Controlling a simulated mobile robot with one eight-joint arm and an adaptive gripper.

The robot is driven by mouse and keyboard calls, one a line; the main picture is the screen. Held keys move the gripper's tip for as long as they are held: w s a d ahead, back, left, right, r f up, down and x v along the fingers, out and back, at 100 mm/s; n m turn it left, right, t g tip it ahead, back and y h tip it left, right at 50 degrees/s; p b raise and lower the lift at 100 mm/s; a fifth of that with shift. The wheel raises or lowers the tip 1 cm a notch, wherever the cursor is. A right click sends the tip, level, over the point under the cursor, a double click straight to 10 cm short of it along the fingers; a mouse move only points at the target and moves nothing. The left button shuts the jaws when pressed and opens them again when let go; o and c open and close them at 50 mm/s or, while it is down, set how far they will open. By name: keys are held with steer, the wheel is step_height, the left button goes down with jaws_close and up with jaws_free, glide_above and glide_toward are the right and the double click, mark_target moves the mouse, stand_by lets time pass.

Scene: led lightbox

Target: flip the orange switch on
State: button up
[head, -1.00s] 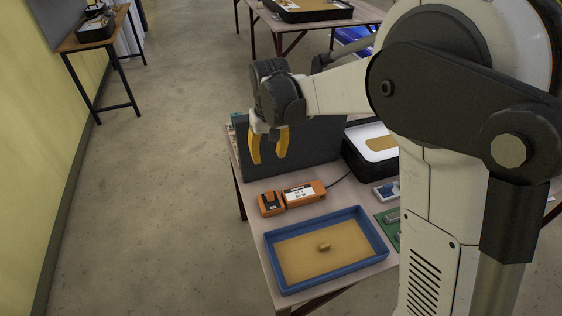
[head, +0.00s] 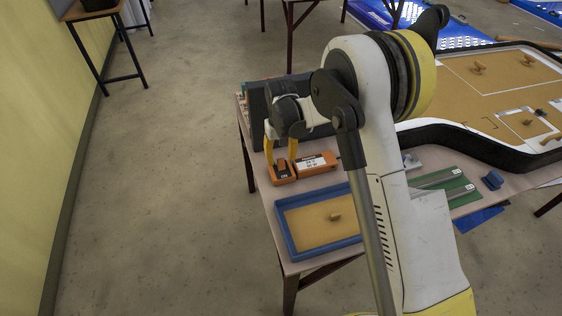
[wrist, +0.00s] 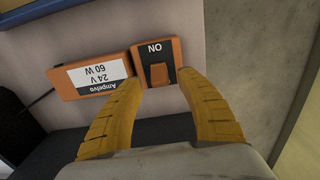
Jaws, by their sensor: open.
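The orange switch (head: 281,174) is a small orange box with a rocker on top, on the table's left side. In the wrist view the switch (wrist: 157,62) lies just beyond my fingertips, with "ON" printed upside down above the orange-brown rocker (wrist: 159,74). My gripper (head: 280,157) is open, its two yellow fingers pointing down at the switch in the head view. In the wrist view my gripper's fingertips (wrist: 160,78) are apart, on either side of the rocker. I cannot tell whether they touch the box. The rocker's position is unclear.
An orange power supply (wrist: 92,77) labelled 24 V 60 W sits beside the switch, with a black cable. A blue tray (head: 279,217) with a small brown piece (head: 335,216) lies in front. A dark panel (head: 258,108) stands behind. Floor is free left of the table.

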steer(key=shift+f, duration=0.45)
steer(key=shift+c, duration=0.4)
jaws_close()
